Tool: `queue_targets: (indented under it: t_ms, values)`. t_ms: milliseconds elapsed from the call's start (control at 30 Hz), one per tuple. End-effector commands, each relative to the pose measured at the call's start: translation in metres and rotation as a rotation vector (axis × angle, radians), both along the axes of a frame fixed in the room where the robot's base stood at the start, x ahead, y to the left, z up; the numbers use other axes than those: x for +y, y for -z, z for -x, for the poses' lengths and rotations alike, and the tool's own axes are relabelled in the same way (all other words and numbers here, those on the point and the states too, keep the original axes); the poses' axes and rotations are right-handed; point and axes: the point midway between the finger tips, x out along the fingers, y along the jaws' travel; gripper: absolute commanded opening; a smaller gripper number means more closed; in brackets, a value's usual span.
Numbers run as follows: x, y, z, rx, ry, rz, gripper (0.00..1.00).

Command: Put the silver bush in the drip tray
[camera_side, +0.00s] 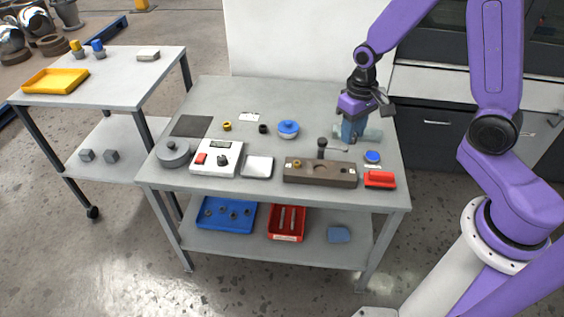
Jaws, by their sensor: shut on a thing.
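My gripper (352,138) is low over the right back part of the grey workbench, fingers pointing down. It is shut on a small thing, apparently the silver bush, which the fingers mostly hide. No silver bush shows clearly elsewhere on the bench top. A small shallow white tray (257,167), which looks like the drip tray, lies at the front middle of the bench, left of the brown block. It looks empty. My gripper is well to the right of it and farther back.
The brown block (320,172) and an upright black-topped part (321,146) stand between gripper and white tray. A blue-lidded bowl (288,129), brass bush (227,126) and black bush (263,129) are behind. A pale grey-green part (373,134) is beside my gripper. A yellow tray (56,81) is on the side cart.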

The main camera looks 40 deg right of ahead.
Motion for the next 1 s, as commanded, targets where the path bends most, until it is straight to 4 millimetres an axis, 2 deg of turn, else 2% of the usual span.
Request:
queue_targets:
  t_ms: [300,500,767,1000]
  values:
    - [0.051,0.036,-0.045,0.004,0.036,0.0,0.01]
    - [0.08,0.059,-0.065,0.004,0.063,-0.001,0.01]
    - [0.096,0.074,-0.077,0.002,0.079,-0.002,0.01]
    - [0.104,0.09,-0.11,0.0,0.079,-0.002,0.01]
